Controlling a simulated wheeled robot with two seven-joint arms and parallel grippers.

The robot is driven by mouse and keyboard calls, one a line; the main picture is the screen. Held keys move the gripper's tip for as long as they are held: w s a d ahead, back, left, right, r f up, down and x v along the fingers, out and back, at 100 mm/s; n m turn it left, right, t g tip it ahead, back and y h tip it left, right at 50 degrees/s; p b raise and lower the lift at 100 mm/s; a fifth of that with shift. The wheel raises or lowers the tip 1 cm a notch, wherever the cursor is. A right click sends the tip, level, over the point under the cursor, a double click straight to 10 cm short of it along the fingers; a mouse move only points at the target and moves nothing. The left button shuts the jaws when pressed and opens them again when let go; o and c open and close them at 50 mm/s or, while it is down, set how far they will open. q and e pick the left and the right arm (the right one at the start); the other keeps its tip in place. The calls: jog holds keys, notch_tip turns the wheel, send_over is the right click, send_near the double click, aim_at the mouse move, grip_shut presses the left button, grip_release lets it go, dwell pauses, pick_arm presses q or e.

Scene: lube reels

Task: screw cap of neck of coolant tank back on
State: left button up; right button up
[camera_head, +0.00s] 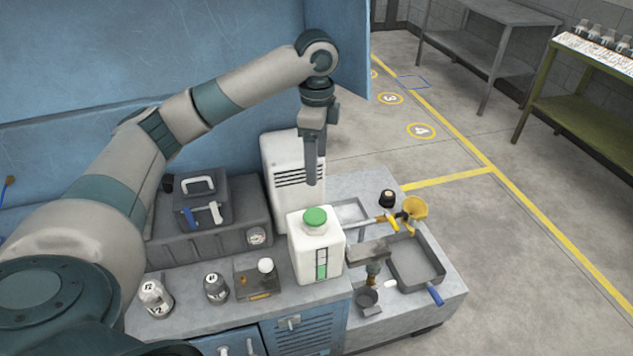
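The white coolant tank (305,261) stands upright on the grey bench top, with a green level strip on its front. A green cap (315,217) sits on top of its neck; I cannot tell whether it is screwed tight. My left gripper (312,178) points straight down above and slightly behind the cap, apart from it. Its fingers are seen edge-on, so the gap between them is hidden. My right gripper is not in view.
A white vented unit (284,175) stands behind the tank. A dark case (203,203) rests on a grey box at left. Marked canisters (155,297) stand at front left. A yellow funnel (415,209) and grey tray (416,263) crowd the right.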

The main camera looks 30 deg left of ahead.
aim_at(316, 215)
pick_arm(q)
notch_tip(316, 215, down, 17)
jog(key=p, duration=0.4)
jog(key=shift+f+p, duration=0.1)
jog(key=shift+p, duration=0.3)
jog(key=c, duration=1.2)
jog(key=shift+m, duration=0.4)
jog(key=shift+s+m+p, duration=0.1)
jog(key=shift+m+p, duration=0.35)
jog(key=shift+m, duration=0.55)
jog(key=o, duration=1.5)
